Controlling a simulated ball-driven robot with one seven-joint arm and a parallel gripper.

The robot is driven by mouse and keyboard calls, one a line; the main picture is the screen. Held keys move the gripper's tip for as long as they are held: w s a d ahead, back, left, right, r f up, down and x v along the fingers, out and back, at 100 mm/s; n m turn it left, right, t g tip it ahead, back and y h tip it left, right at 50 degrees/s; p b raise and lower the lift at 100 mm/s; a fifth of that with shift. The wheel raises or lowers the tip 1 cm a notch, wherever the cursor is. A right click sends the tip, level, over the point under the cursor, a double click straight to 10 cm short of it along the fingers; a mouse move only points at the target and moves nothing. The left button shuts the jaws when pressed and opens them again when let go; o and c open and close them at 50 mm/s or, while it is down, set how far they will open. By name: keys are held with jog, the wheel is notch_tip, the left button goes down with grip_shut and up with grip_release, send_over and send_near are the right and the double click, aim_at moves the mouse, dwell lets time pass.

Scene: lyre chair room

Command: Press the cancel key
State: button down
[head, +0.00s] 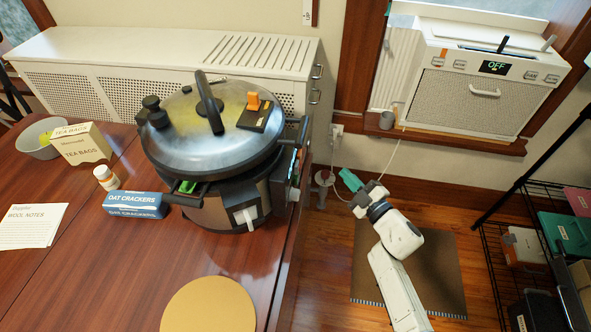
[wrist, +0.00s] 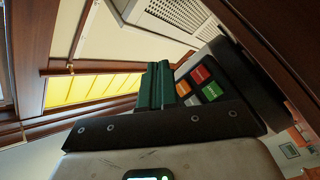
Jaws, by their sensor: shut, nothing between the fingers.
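The big steel pressure cooker (head: 215,140) stands on the table, its lid closed, with a control panel (head: 297,168) on its right side, seen edge-on in the head view. In the wrist view a dark keypad (wrist: 222,80) shows an orange key (wrist: 183,88), a red key (wrist: 201,74), a green key (wrist: 212,91) and a pale key (wrist: 193,101). Their labels are too small to read, so I cannot tell which is cancel. My gripper (head: 350,181) is shut and empty, right of the cooker beyond the table edge. Its green fingers (wrist: 158,86) appear beside the keypad; contact is not clear.
The table (head: 120,250) holds a tea bags box (head: 82,146), an oat crackers box (head: 135,204), a small bottle (head: 107,177) and a round mat (head: 209,306). A window unit (head: 485,84) reads OFF.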

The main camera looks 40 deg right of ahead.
jog(key=shift+a, duration=0.15)
jog(key=w+a+b, duration=0.4)
jog(key=w+a, duration=0.1)
jog(key=w, duration=0.2)
jog(key=shift+a, duration=0.15)
dwell(0.5)
dwell(1.9)
jog(key=shift+w+a+b, duration=0.25)
jog(key=shift+w+b, duration=0.05)
jog(key=shift+w+a, duration=0.25)
jog(key=shift+w, duration=0.05)
dwell(0.8)
dwell(0.4)
jog(key=shift+s+d+p, duration=0.4)
jog(key=shift+s+d, duration=0.1)
jog(key=shift+s, duration=0.15)
